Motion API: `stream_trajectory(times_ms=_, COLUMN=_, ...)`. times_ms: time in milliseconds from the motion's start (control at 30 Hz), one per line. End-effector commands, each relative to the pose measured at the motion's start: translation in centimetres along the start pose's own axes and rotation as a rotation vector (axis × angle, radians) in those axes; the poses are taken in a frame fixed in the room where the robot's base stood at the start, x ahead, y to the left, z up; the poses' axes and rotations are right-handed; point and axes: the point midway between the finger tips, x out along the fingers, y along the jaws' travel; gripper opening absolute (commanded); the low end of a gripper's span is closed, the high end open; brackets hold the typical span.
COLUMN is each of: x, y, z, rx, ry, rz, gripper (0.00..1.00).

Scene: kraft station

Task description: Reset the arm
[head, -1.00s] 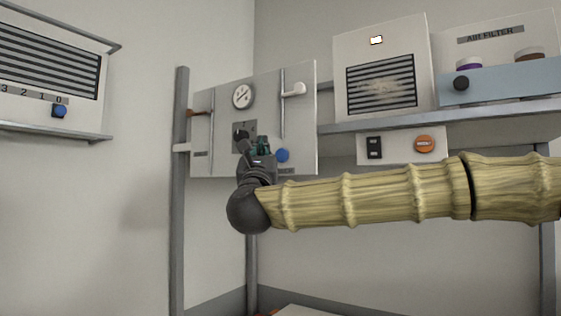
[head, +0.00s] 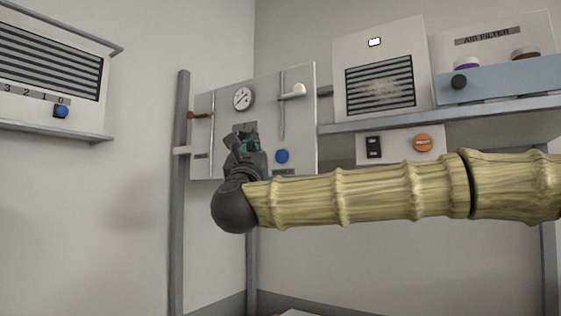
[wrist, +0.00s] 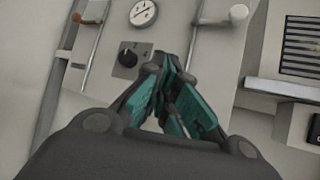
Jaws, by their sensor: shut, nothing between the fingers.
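My gripper (head: 243,146) is in front of the grey control panel (head: 304,122) in the head view. In the wrist view my gripper (wrist: 168,66) has its teal-padded fingers together with nothing between them. The fingertips point toward the panel, apart from the black knob (wrist: 128,56), which shows to their left. In the head view my gripper and wrist hide most of that knob area. My bamboo-like arm reaches in from the right.
A shelf (head: 440,112) at right holds a vented box (head: 381,65) and the air filter unit (head: 497,80). A vented unit (head: 48,62) hangs at left.

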Motion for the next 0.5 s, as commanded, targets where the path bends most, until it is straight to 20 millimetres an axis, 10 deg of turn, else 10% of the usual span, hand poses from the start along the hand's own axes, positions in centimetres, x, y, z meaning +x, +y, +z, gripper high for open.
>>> stream_trajectory(times_ms=500, x=-1.06, y=0.75, z=0.72, rx=0.000, ry=0.001, rz=0.000, gripper=0.00)
